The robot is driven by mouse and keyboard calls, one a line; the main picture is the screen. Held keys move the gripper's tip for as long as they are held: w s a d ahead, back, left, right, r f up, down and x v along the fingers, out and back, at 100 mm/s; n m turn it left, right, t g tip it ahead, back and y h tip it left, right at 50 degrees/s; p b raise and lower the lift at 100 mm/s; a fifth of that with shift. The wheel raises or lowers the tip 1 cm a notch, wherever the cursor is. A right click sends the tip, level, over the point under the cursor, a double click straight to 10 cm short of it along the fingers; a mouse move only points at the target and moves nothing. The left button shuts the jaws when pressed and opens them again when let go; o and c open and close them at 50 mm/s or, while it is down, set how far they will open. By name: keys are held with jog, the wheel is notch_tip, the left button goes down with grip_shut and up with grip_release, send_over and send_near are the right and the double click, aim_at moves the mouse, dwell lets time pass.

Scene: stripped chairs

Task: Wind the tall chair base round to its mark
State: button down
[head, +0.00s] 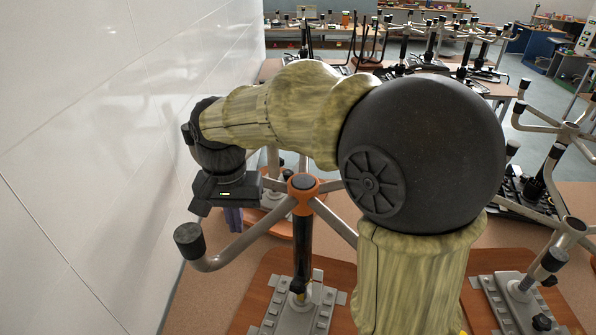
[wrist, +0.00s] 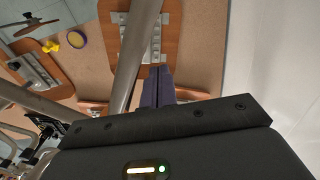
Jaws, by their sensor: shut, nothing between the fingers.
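The tall chair base (head: 301,245) stands upright in the middle of the head view, with an orange hub on a black column and grey arms. One arm reaches to the lower left and ends in a black cap (head: 189,240). My gripper (head: 233,222) points down with its purple fingers shut and empty, just behind that arm. In the wrist view the fingers (wrist: 157,73) are close to the right of a grey tube (wrist: 137,50) of a chair base; I cannot tell whether they touch. My arm hides part of the base. I cannot make out the mark.
A white wall (head: 110,150) runs close along the left. Other chair bases (head: 568,232) stand on wooden boards to the right, and several more are behind.

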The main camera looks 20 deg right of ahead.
jog(key=shift+s+a+f, duration=0.1)
jog(key=shift+s+f, duration=0.1)
jog(key=shift+s, duration=0.05)
